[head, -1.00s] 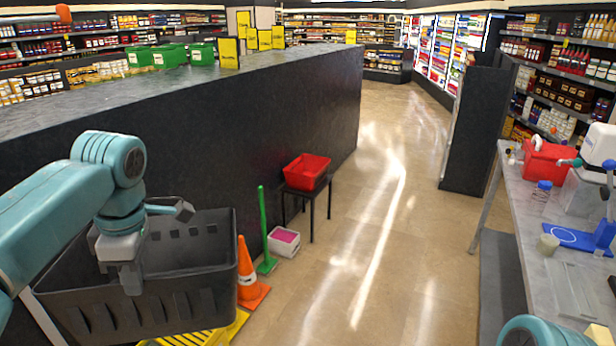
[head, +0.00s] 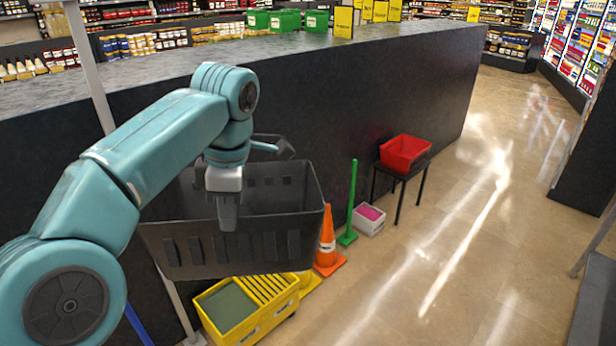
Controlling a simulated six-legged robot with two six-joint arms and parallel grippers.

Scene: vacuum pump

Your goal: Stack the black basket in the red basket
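The black basket (head: 285,240) hangs upright in the air in front of the dark counter wall, above the yellow bucket. My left gripper (head: 228,212) is at its near wall, with a finger down over the outside of the rim. It appears shut on that rim; the other finger is hidden. The basket's inside looks empty where it shows. The red basket (head: 405,153) stands on a small black table (head: 398,180) against the counter, farther off and to the right, apart from the black basket. My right gripper is out of view.
A yellow mop bucket (head: 245,312) stands below the black basket. An orange cone (head: 327,245), a green pole (head: 352,205) and a white box with pink contents (head: 369,219) stand between it and the small table. Floor to the right is clear.

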